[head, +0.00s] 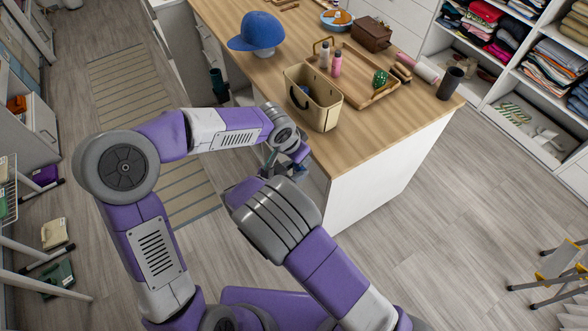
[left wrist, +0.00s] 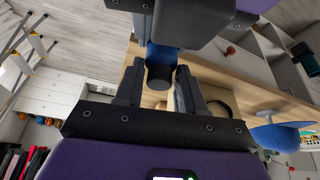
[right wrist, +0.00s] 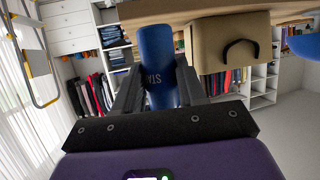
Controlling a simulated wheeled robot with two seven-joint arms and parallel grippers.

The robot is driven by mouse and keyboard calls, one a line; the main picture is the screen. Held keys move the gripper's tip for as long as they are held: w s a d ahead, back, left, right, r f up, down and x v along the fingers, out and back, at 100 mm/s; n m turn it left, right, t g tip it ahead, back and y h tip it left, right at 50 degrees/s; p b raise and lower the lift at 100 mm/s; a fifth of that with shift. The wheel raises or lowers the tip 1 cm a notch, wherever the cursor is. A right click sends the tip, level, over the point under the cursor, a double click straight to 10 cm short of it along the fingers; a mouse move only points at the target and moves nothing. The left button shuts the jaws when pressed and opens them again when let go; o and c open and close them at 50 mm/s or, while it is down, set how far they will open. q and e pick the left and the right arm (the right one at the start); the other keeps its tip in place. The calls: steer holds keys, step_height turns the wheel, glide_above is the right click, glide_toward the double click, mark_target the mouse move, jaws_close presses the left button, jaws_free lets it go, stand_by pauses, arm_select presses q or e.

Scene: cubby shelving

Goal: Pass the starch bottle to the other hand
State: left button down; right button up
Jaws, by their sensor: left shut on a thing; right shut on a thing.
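The starch bottle (right wrist: 158,62) is blue with dark lettering, partly readable as "STA", in the right wrist view. My right gripper (right wrist: 160,88) is shut on it, one finger on each side. In the left wrist view the bottle (left wrist: 161,58) shows a dark round end between the fingers of my left gripper (left wrist: 158,88), which is also shut on it. In the head view both grippers meet in front of the counter's near corner, and my right gripper (head: 250,183) and wrist mostly hide the bottle.
The wooden counter (head: 405,125) is close beyond the grippers. A beige basket (head: 318,112) stands near its edge, with a wooden tray (head: 362,92) and blue cap (head: 257,32) behind. Shelves of clothes (head: 555,65) stand right. The floor at right is mostly clear.

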arm_select(q)
steer(key=c, duration=0.6)
jaws_free()
steer(key=shift+s+d, duration=0.15)
steer(key=shift+d, duration=0.05)
steer(key=v, duration=1.2)
